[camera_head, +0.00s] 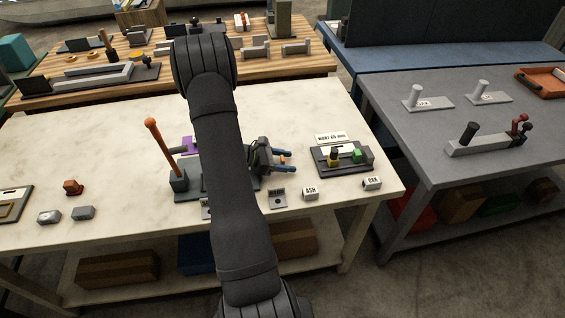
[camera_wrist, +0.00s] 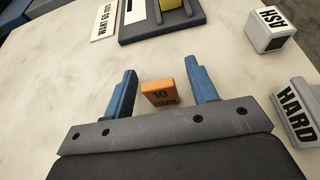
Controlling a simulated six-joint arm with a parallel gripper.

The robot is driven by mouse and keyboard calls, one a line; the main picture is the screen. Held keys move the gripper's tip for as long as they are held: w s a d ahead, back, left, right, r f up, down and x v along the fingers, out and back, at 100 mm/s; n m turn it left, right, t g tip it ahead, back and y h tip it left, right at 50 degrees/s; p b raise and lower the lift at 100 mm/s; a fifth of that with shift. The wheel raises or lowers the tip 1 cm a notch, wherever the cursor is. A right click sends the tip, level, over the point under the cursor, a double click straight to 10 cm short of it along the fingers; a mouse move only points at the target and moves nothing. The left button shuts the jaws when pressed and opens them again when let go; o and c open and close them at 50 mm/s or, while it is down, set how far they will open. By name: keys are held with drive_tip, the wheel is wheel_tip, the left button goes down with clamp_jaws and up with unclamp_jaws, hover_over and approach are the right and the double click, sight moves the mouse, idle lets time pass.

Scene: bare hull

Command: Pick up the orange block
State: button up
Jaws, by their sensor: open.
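The orange block (camera_wrist: 158,93) lies on the pale table top in the wrist view, with dark lettering on it. It sits between the two blue fingers of my gripper (camera_wrist: 162,90), nearer the left finger. I see a gap on both sides of it. My gripper is open and its fingers point over the block. In the head view my gripper (camera_head: 288,160) is at the right half of the pale table, and a small orange bit of the block (camera_head: 283,159) shows between the fingertips. I cannot tell the height of the fingers above the table.
Lettered blocks ASH (camera_head: 310,193) and OAK (camera_head: 372,183) stand near the front edge. An orange-topped lever (camera_head: 154,135) stands left.

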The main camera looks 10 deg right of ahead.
drive_tip(key=shift+d+f, duration=0.2)
drive_tip(key=shift+d, duration=0.2)
drive_tip(key=shift+c, duration=0.4)
drive_tip(key=c, duration=1)
drive_tip(key=shift+o, duration=0.2)
drive_tip(key=shift+r, duration=0.15)
